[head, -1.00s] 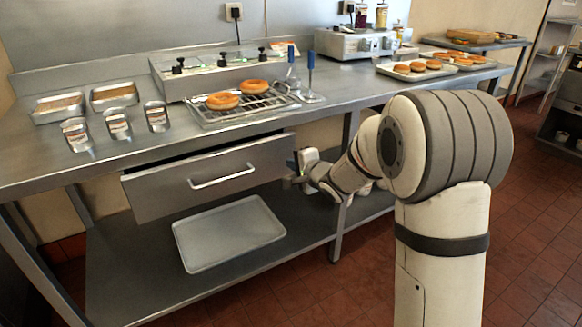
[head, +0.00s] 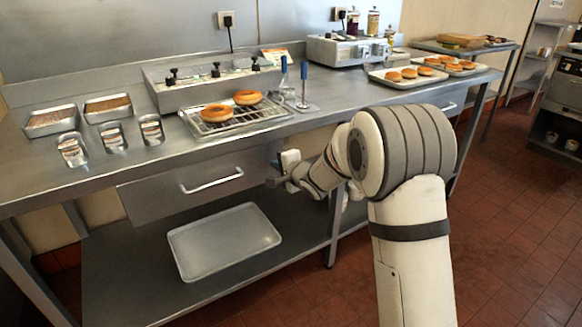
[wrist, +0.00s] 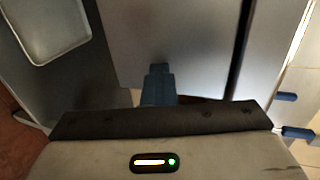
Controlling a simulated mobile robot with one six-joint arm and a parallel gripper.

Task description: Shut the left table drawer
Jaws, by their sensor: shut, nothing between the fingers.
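The left table drawer (head: 160,195) has a grey metal front with a pale bar handle (head: 212,181). In the head view its front sits close under the tabletop edge, with no dark opening above it. I cannot tell whether it is fully flush. My gripper (head: 272,182) is at the right end of the drawer front, to the right of the handle. In the wrist view the shut, empty fingers (wrist: 158,70) are against or just before the drawer front (wrist: 185,35). A narrow dark strip runs beside the front there. Exact contact is hidden.
The steel table (head: 330,117) holds a rack (head: 235,117) with two doughnuts, several metal cups and two pans. A pale tray (head: 222,243) lies on the lower shelf below the drawer. A table leg (head: 335,225) stands near my arm. Tiled floor is open at front right.

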